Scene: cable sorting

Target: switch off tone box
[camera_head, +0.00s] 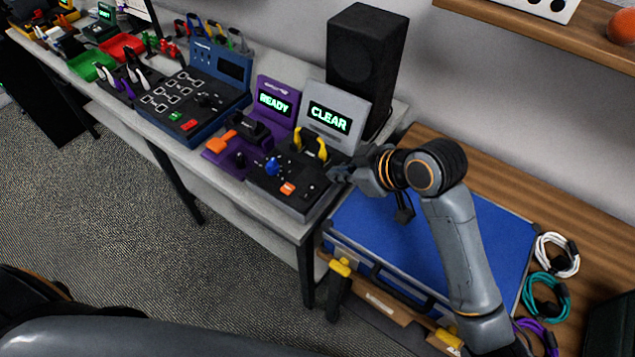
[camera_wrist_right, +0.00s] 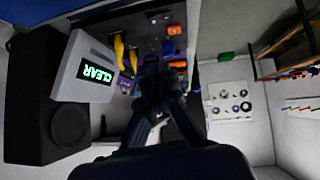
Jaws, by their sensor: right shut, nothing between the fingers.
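A grey box with a lit screen reading CLEAR (camera_head: 329,119) stands at the right end of the bench, with a dark control panel (camera_head: 291,191) in front. The panel carries yellow plugs, a blue knob and a lit orange switch (camera_head: 288,188). To its left is a purple unit with a screen reading READY (camera_head: 274,101). I cannot tell from labels which is the tone box. My right gripper (camera_head: 340,173) is shut and empty at the panel's right edge; contact is unclear. In the right wrist view the gripper (camera_wrist_right: 152,68) points at the panel, beside the CLEAR screen (camera_wrist_right: 94,74).
A black speaker (camera_head: 366,55) stands behind the grey box. A blue case (camera_head: 440,245) lies on the wooden table below my right arm, with coiled cables (camera_head: 556,255) to its right. A blue tester (camera_head: 205,90) and colored bins stand farther left. A shelf (camera_head: 545,38) hangs upper right.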

